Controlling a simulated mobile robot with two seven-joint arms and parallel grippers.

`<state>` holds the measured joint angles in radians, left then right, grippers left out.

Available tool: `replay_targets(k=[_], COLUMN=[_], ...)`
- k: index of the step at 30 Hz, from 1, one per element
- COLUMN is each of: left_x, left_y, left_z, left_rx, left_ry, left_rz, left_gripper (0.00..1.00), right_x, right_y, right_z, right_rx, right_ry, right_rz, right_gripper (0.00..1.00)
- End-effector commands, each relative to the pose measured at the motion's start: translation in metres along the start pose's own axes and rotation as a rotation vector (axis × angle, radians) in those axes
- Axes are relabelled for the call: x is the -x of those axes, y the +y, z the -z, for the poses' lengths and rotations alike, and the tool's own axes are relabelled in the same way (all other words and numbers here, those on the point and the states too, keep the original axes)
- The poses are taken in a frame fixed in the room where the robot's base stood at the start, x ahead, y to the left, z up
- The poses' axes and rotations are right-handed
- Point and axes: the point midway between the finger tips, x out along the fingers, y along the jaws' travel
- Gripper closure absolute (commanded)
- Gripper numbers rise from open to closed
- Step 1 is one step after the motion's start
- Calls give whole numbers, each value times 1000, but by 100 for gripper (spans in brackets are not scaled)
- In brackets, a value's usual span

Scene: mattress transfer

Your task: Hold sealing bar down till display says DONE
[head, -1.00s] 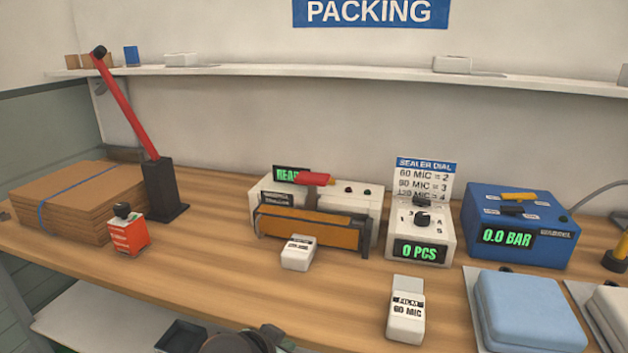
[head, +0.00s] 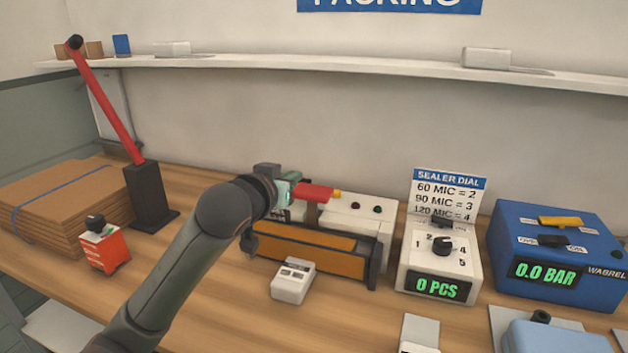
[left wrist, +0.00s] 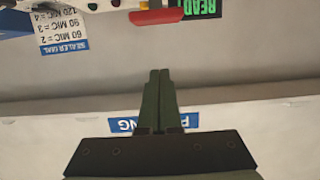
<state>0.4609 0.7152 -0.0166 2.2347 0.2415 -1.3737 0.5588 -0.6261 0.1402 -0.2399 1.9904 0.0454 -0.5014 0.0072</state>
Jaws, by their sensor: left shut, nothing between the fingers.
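The sealer (head: 358,208) is a white box with a dark-framed orange front (head: 318,247) and a red handle (head: 316,193) on its bar. The bar appears raised. My left gripper (head: 292,188) is shut and empty, at the left end of the handle in the head view. In the left wrist view the shut fingertips (left wrist: 159,72) show apart from the red handle (left wrist: 156,16); I cannot tell the true distance. The green display (left wrist: 200,8) shows part of "READY" there; my gripper mostly covers it in the head view. My right gripper is not in view.
A dial box (head: 440,262) reading 0 PCS and a blue machine (head: 555,250) reading 0.0 BAR stand right of the sealer. A small white box (head: 293,282) sits in front. Cardboard (head: 60,210) and a red-levered press (head: 150,195) are left.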

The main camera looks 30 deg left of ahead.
Motion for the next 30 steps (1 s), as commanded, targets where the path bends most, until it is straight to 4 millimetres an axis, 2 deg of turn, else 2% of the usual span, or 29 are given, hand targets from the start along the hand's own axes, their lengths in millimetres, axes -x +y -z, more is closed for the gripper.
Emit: replay_targets(k=[10, 14, 30], left_x=[-1, -8, -97], left_y=[0, 0, 0], left_z=[0, 0, 0], left_rx=[0, 1, 1], left_ry=[0, -1, -1], left_rz=[0, 1, 2], left_gripper=[100, 100, 100], right_x=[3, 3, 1], right_y=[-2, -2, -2], right_z=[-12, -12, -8], right_rx=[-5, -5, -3], right_ry=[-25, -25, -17], right_rz=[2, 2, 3], right_gripper=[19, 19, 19])
